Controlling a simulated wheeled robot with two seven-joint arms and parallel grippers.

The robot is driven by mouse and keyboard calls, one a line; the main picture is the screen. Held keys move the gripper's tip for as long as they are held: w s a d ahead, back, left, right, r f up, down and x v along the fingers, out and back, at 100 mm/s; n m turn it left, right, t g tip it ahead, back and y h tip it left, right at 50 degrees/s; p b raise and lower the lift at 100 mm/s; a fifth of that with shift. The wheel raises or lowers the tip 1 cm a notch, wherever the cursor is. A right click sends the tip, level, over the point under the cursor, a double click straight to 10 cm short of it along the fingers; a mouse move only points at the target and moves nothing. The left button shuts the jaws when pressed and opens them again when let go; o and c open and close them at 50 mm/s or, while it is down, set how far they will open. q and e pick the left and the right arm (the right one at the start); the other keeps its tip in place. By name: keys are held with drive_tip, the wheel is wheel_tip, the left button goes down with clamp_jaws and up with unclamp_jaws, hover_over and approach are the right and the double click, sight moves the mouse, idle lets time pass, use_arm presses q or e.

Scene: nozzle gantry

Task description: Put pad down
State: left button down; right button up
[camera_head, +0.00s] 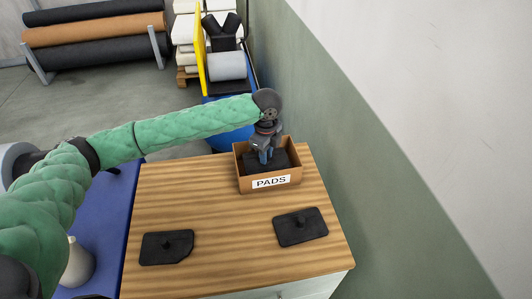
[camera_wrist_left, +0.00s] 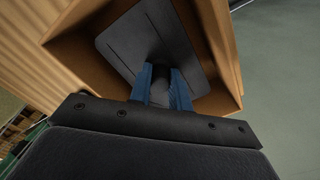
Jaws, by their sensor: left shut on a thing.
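My left gripper (camera_head: 264,158) reaches down into a brown box (camera_head: 242,181) labelled PADS at the back right of the wooden top. It is shut on the knob of a dark pad (camera_head: 283,161) inside the box. In the left wrist view the gripper's blue fingers (camera_wrist_left: 165,88) close around the knob, and the pad (camera_wrist_left: 140,38) lies within the box walls (camera_wrist_left: 225,50). I cannot tell whether the pad touches the box floor. My right gripper is not in view.
The wooden top (camera_head: 210,205) is clear between the two loose pads and the box. A green and white wall (camera_head: 360,150) runs close along the right. A blue surface with a pale bottle (camera_head: 78,264) is at left. Rolls on a rack (camera_head: 95,32) stand at the back.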

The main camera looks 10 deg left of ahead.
use_arm(q)
drive_tip(key=shift+f, duration=0.4)
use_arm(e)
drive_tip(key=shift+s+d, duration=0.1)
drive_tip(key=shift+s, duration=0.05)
use_arm(q)
drive_tip(key=shift+f, duration=0.15)
drive_tip(key=c, duration=1.3)
unclamp_jaws()
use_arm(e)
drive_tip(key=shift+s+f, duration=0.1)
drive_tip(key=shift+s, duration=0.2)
use_arm(q)
drive_tip(key=shift+r, duration=0.45)
wheel_tip(320, 180, up, 2)
drive_tip(key=shift+r+b, duration=0.25)
drive_tip(key=shift+b, duration=0.5)
wheel_tip(320, 180, up, 10)
drive_tip(key=b, duration=0.3)
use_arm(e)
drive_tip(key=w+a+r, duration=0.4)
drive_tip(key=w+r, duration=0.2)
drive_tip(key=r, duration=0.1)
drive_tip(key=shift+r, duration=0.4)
